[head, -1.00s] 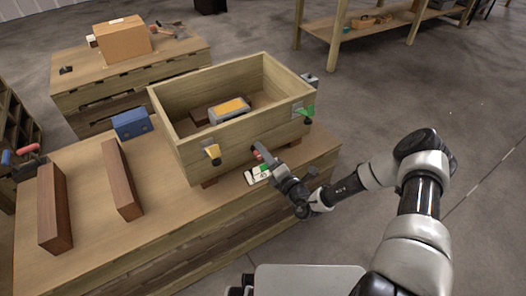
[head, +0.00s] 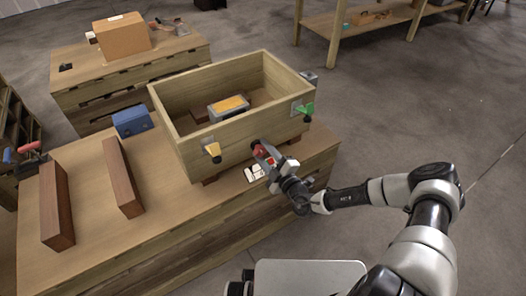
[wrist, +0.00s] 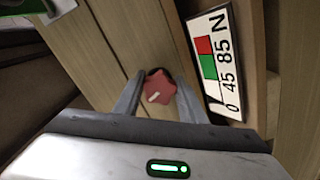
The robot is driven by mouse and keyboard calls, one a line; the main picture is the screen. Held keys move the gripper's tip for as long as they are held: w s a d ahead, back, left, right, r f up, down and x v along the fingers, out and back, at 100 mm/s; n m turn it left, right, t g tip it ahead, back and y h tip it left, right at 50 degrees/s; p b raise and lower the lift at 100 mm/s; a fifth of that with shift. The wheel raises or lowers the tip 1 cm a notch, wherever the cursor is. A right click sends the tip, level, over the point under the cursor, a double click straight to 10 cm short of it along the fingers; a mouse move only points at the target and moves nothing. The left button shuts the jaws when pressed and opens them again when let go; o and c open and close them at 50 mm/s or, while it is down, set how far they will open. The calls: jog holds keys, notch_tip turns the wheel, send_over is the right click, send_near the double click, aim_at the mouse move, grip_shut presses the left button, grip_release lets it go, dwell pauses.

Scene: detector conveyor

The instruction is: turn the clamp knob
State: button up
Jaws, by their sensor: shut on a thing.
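The red clamp knob (wrist: 158,88) sits on the front wooden wall of the box, with a short white mark on its face. In the wrist view it lies between the two fingers of my gripper (wrist: 158,100), which is shut on it. In the head view my gripper (head: 264,152) reaches the box front from the right, and only a bit of the red knob (head: 257,149) shows. A white scale plate (wrist: 216,62) reading 0, 45, 85 N with red and green bands is beside the knob. It is partly covered in the head view (head: 254,173).
The open wooden box (head: 180,110) holds a grey and yellow block (head: 229,106). Two brown bars (head: 122,178) and a blue block (head: 130,122) lie on the bench at left.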

jog(key=shift+m, duration=0.6)
jog(key=shift+f, duration=0.1)
jog(key=o, duration=1.1)
jog(key=shift+c, duration=0.2)
jog(key=p+v, duration=0.2)
jog(key=v, duration=1.5)
jog(key=shift+s, duration=0.2)
jog(key=shift+d, duration=0.15)
